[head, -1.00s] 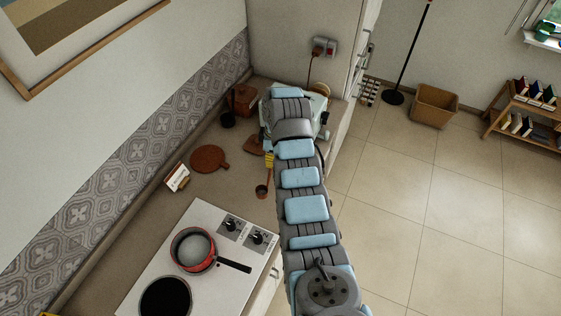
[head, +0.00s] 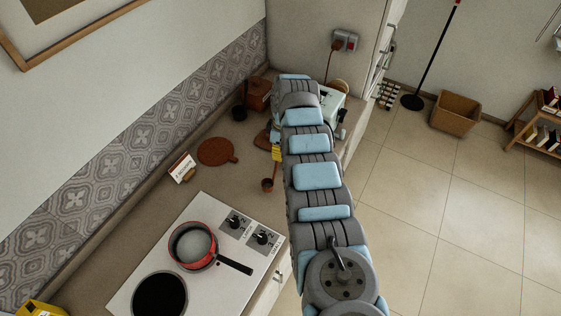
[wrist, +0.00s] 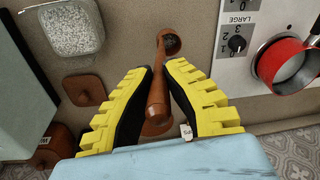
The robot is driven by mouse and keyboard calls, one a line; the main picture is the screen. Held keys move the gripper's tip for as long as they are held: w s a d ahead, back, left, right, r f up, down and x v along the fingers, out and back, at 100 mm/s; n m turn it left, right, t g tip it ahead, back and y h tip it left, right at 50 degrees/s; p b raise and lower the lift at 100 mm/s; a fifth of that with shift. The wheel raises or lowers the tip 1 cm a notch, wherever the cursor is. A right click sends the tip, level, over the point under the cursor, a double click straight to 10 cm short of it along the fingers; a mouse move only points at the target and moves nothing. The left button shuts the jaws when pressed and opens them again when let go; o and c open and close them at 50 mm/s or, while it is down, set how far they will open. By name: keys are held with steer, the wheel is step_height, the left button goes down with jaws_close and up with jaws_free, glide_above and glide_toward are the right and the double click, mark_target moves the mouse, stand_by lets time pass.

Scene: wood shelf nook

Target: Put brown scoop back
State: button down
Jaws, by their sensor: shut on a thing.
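The brown scoop (head: 267,185) is at the counter's front part, beside the stove. In the wrist view its round cup (wrist: 171,42) points up the picture, and its handle (wrist: 157,92) runs down between the fingers. My gripper (wrist: 158,68), with yellow and black fingers, is closed around the handle. In the head view my gripper (head: 276,154) shows as a bit of yellow beside my arm, just above the scoop. My arm hides part of it there. I cannot tell whether the scoop touches the counter.
The white stove (head: 219,283) holds a red pan (head: 177,246). A round brown board (head: 216,151) and a small card (head: 182,168) lie toward the tiled wall. Bare counter (head: 135,215) lies left of the stove.

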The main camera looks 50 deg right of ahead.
steer(key=shift+w+f, duration=0.1)
steer(key=shift+f, duration=0.05)
steer(key=shift+w+f+b, duration=0.1)
steer(key=shift+f+b, duration=0.15)
steer(key=shift+b, duration=0.4)
step_height(320, 180, down, 3)
steer(key=shift+b, duration=1.15)
steer(key=shift+d+r, duration=0.1)
steer(key=c, duration=1.2)
jaws_free()
steer(key=shift+c, duration=0.2)
steer(key=shift+r, duration=0.1)
